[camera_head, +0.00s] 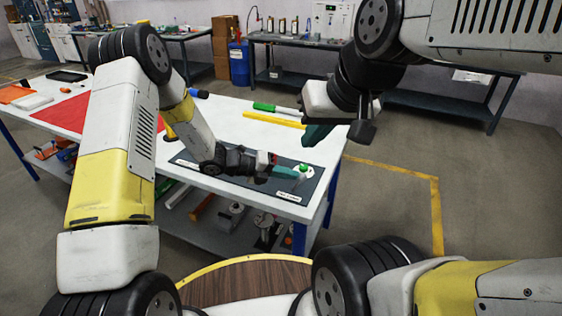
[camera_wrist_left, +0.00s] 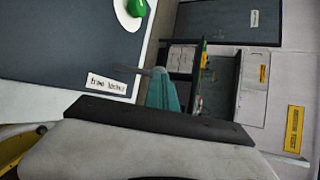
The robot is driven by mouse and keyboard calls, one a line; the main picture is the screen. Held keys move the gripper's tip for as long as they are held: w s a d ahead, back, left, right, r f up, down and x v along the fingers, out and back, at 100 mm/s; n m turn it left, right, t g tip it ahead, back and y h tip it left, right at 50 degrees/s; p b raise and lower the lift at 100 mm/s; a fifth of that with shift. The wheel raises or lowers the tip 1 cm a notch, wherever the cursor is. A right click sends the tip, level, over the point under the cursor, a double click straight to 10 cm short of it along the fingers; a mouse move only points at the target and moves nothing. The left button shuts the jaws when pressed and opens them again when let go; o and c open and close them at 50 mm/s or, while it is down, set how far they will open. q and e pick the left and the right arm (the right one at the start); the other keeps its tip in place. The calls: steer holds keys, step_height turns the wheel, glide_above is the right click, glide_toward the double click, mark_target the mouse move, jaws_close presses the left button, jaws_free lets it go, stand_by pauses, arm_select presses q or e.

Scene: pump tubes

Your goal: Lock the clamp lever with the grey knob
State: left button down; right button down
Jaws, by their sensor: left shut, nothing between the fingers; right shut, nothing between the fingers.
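A green knob (camera_head: 303,168) on a round white base sits at the right end of a dark mat. It also shows at the top of the left wrist view (camera_wrist_left: 137,7). I cannot make out a grey knob or a clamp lever for sure. In the left wrist view a thin grey bar (camera_wrist_left: 127,69) lies by the teal fingers; I cannot tell what it belongs to. My left gripper (camera_head: 287,172) is shut and empty, low over the mat, just left of the green knob. My right gripper (camera_head: 317,133) is shut and empty, higher, over the table's right side.
The dark mat (camera_head: 243,184) lies on the white table (camera_head: 232,124) and bears a white label (camera_head: 289,196). A yellow bar (camera_head: 274,119) and a green-handled tool (camera_head: 265,107) lie farther back. A red sheet (camera_head: 62,114) lies left. Open floor is right of the table.

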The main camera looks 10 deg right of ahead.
arm_select(q)
steer(key=shift+d+f, duration=0.1)
steer(key=shift+f, duration=0.1)
steer(key=shift+a+r, duration=0.2)
steer(key=shift+a, duration=0.1)
steer(key=d+r+v, duration=0.1)
steer(key=r+v, duration=0.1)
steer(key=v, duration=1.1)
steer(key=s+a+r+m+t+y, duration=0.2)
steer(key=s+a+r+m+y, duration=0.3)
steer(key=m, duration=1.2)
steer(key=s+a+r+m+t+y, duration=0.3)
steer(key=s+a+r+m+y, duration=0.3)
steer(key=s+a+r+m, duration=0.8)
steer(key=s+r+m, duration=0.1)
steer(key=s+m, duration=0.1)
steer(key=shift+s+r+m, duration=0.3)
steer(key=shift+s+m, duration=0.05)
steer(key=shift+m, duration=0.05)
arm_select(e)
steer(key=shift+w+a, duration=0.25)
steer(key=shift+a, duration=0.15)
steer(key=c, duration=2.2)
jaws_free()
